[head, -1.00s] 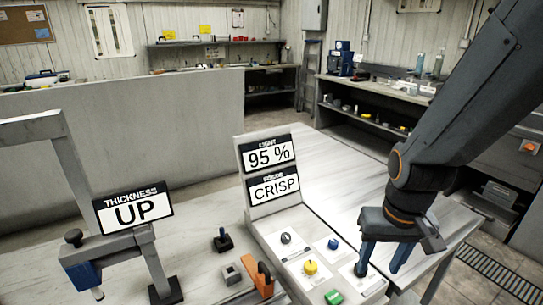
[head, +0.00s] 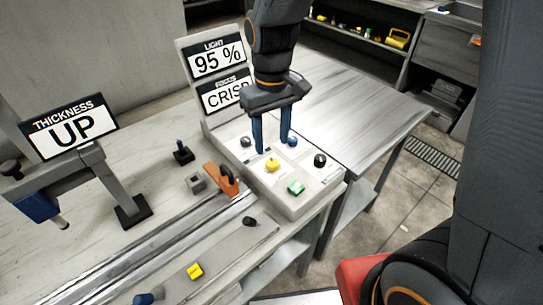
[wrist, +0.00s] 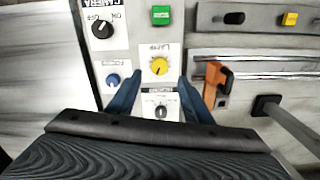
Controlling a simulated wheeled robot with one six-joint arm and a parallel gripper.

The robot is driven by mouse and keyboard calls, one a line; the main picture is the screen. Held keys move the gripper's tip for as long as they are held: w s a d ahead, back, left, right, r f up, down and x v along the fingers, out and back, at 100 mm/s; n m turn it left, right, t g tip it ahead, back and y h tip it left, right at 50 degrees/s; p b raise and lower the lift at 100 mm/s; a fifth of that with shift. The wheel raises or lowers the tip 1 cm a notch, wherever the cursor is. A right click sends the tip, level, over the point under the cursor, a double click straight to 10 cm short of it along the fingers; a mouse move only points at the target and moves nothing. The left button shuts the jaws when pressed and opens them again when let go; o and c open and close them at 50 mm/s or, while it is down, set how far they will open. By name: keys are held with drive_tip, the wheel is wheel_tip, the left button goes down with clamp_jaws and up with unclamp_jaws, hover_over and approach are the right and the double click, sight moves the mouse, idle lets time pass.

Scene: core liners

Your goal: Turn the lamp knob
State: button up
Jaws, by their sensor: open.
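The lamp knob (head: 272,165) is a small yellow knob on the pale control panel (head: 310,203). In the wrist view the yellow knob (wrist: 159,66) sits beside a "LAMP" label. My gripper (head: 273,148) is open and points down over the panel. Its two blue fingers stand apart just behind the yellow knob. In the wrist view my gripper (wrist: 160,76) has the knob roughly centred between and slightly beyond its fingertips. I see no contact with the knob. The light display (head: 216,60) reads 95 %.
Around the lamp knob are a blue focus knob (head: 292,141), a black camera on/off knob (head: 320,160), another black knob (head: 246,142) and a green button (head: 296,188). An orange clamp-like part (head: 215,177) stands left of the panel. The table at right (head: 370,105) is bare.

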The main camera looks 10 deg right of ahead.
sight(272, 162)
drive_tip(key=shift+s+d+f+p, duration=0.1)
drive_tip(key=shift+f+p, duration=0.45)
drive_tip(key=shift+f, duration=3.05)
